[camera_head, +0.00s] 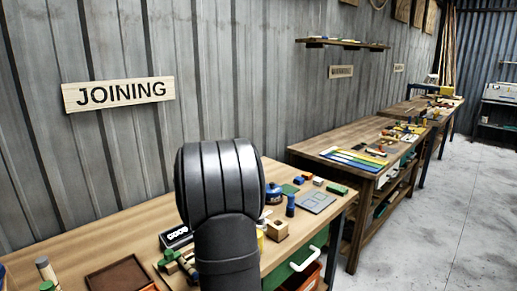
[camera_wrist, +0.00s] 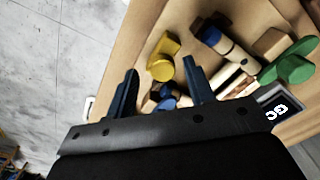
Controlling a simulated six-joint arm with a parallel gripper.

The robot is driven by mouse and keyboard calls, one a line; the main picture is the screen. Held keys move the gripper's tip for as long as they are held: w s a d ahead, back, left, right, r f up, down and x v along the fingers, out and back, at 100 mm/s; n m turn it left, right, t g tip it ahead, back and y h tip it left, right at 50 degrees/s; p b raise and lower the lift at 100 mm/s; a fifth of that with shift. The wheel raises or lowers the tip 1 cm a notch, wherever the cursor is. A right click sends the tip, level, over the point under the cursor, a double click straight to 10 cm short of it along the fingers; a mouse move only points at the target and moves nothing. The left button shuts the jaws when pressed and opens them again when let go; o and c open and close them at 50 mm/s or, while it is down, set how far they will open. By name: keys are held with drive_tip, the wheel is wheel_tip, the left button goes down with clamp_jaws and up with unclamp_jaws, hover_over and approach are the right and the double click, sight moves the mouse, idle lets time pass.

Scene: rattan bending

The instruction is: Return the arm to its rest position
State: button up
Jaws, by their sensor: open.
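My gripper (camera_wrist: 160,66) shows in the wrist view with its two dark blue fingers apart. Nothing is held between them. It points at the wooden workbench, over small parts near the bench edge. A yellow piece (camera_wrist: 163,60) appears between the fingertips, and blue round pieces (camera_wrist: 166,102) show lower between the fingers; I cannot tell the exact gap to them. In the head view my dark grey arm rises in front of the bench and hides its middle; the gripper itself is not visible there.
The workbench (camera_head: 85,222) under a JOINING sign (camera_head: 118,93) carries several loose blocks, a grey plate (camera_head: 318,202) and a brown tray (camera_head: 118,276). A green piece (camera_wrist: 290,64) lies right of the fingers. Further benches stand behind; the concrete floor (camera_head: 440,215) at right is clear.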

wheel_tip(320, 180, up, 17)
wheel_tip(320, 180, down, 18)
drive_tip(key=shift+r, duration=0.15)
drive_tip(key=w+a, duration=0.1)
drive_tip(key=a, duration=0.1)
drive_tip(key=w+a, duration=0.1)
drive_tip(key=w, duration=0.1)
drive_tip(key=w+a, duration=0.2)
drive_tip(key=shift+w+a+f, duration=0.25)
drive_tip(key=shift+a, duration=0.05)
wheel_tip(320, 180, up, 18)
drive_tip(key=s+d+f+m+g+y, duration=0.1)
drive_tip(key=s+d+f+m+y, duration=0.1)
drive_tip(key=s+d+f, duration=0.3)
drive_tip(key=shift+s+d+f+m+g+y, duration=0.35)
drive_tip(key=shift+s+d, duration=1.4)
drive_tip(key=shift+d, duration=1.45)
